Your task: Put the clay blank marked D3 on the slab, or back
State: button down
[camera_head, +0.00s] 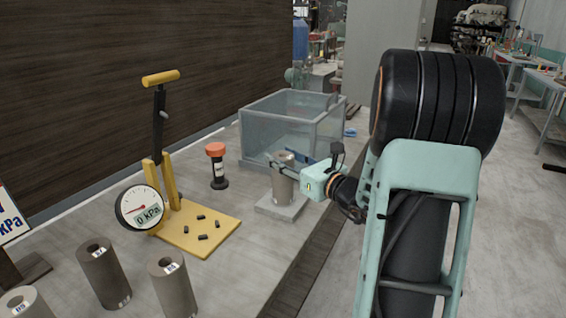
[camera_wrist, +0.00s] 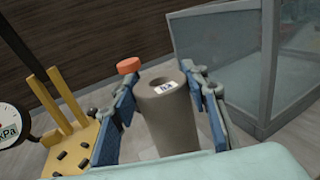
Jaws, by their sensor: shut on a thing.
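A grey-brown clay blank (camera_head: 284,188), a cylinder with a hole in its top, stands upright over the pale square slab (camera_head: 268,207). Its base looks to be on the slab or just above it; I cannot tell which. My gripper (camera_head: 287,163) is shut on this blank near its top. In the wrist view the blank (camera_wrist: 168,118) is between the blue fingers (camera_wrist: 160,105). Its white label appears turned around and is too small to read surely. Several similar blanks, including a tall one (camera_head: 103,272) and another (camera_head: 172,285), stand at the front left with small labels.
A yellow press (camera_head: 215,232) with a kPa gauge (camera_head: 140,208) stands to the left. A red-topped black device (camera_head: 217,168) stands behind the slab's left side. A grey translucent bin (camera_head: 270,130) is close behind my gripper. The table's edge runs along the right.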

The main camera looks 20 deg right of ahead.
jog(key=shift+r, duration=0.2)
jog(key=shift+f, duration=0.15)
jog(key=c, duration=1.1)
grip_release()
jog(key=shift+f, duration=0.1)
jog(key=shift+c, duration=0.2)
jog(key=shift+r, duration=0.25)
jog(key=v, duration=1.2)
jog(key=shift+p, duration=0.4)
jog(key=shift+f, duration=0.1)
